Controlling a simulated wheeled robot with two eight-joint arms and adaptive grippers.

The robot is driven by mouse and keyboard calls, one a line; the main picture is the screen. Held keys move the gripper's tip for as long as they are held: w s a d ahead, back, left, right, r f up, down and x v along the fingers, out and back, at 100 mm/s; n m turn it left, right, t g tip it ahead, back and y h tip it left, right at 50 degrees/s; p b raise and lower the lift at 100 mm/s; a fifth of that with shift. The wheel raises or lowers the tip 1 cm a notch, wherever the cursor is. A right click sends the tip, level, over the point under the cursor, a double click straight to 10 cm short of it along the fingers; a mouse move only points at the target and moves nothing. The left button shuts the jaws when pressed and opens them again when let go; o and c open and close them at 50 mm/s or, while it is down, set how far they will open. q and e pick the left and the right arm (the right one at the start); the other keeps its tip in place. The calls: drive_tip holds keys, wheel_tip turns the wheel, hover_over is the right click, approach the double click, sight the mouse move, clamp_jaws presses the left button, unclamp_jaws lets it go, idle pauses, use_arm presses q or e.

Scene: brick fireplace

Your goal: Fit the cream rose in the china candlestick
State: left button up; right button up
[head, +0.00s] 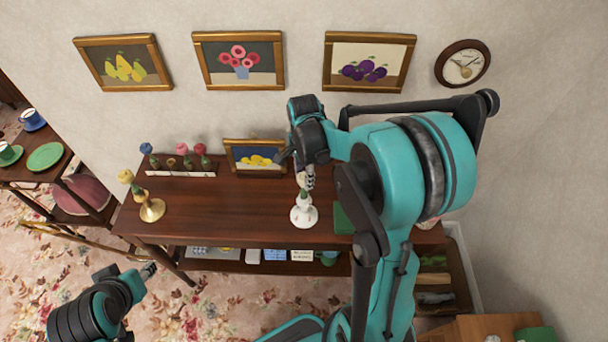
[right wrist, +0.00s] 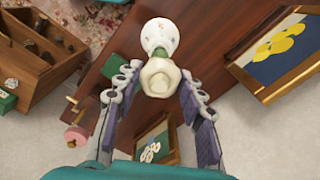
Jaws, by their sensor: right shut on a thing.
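The white china candlestick (head: 304,214) stands upright on the dark wooden sideboard (head: 235,205). In the right wrist view its white, flower-patterned body (right wrist: 159,35) lies just beyond the cream rose (right wrist: 160,78). My right gripper (head: 304,178) is above the candlestick. In the right wrist view this gripper (right wrist: 159,80) is shut on the cream rose, with a finger on each side of it. The green below the bloom meets the candlestick's top; I cannot tell how deep the stem sits. My left gripper (head: 149,270) is low at the left, away from the sideboard, its jaws unclear.
A brass candlestick (head: 152,210) with a yellow flower stands at the sideboard's left end. A rack (head: 160,173) with several flowers and a framed lemon picture (head: 255,156) stand at the back. A green object (head: 343,219) lies right of the china candlestick. The sideboard's middle is clear.

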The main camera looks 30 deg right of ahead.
drive_tip(key=shift+f+b, duration=0.35)
drive_tip(key=shift+f, duration=0.15)
drive_tip(key=o, duration=1)
drive_tip(key=shift+o, duration=0.2)
wheel_tip(320, 180, up, 12)
drive_tip(key=s+a+f+n+t+b, duration=0.7)
drive_tip(key=s+a+f+n+b, duration=0.2)
drive_tip(key=n, duration=0.9)
drive_tip(key=shift+s+a+f, duration=0.8)
drive_tip(key=shift+s+f, duration=0.15)
drive_tip(key=shift+s, duration=0.05)
